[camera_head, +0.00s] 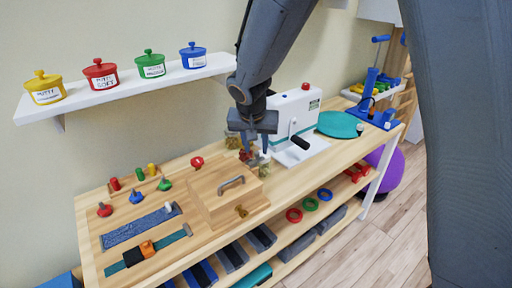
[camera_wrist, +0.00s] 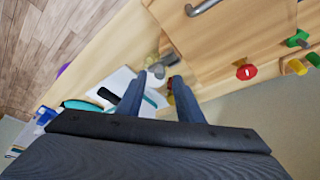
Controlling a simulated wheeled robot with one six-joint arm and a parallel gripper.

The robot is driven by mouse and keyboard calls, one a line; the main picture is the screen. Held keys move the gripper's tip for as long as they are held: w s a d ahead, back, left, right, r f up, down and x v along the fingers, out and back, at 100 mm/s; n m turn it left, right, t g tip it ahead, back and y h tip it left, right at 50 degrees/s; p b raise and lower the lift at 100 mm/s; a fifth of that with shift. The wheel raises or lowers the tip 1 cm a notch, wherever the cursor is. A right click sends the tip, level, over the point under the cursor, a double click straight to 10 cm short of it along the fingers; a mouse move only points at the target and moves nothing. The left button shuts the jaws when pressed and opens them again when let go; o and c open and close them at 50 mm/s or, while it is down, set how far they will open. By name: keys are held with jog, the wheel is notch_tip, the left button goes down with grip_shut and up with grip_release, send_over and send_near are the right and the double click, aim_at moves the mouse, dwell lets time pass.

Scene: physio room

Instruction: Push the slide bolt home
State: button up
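My gripper (camera_head: 252,152) points down at the back edge of the board, beside the wooden box door (camera_head: 225,190) with its grey handle. In the wrist view my gripper (camera_wrist: 160,100) has its two fingers apart, with a clear gap. Small grey metal hardware (camera_wrist: 157,70) shows just beyond the fingertips; it may be the slide bolt, but its shape is too small to tell. Brassy pieces (camera_head: 264,171) show near the fingertips in the head view. My fingers partly hide this spot. I cannot tell whether they touch anything or how far the bolt is slid.
A white crank box (camera_head: 295,115) with a black handle stands close behind my gripper. A red knob (camera_wrist: 246,72) and coloured pegs are on the board. A brass latch (camera_head: 241,211) is on the box front. A shelf (camera_head: 130,86) with several pots is on the wall.

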jog(key=shift+x, duration=0.95)
grip_shut()
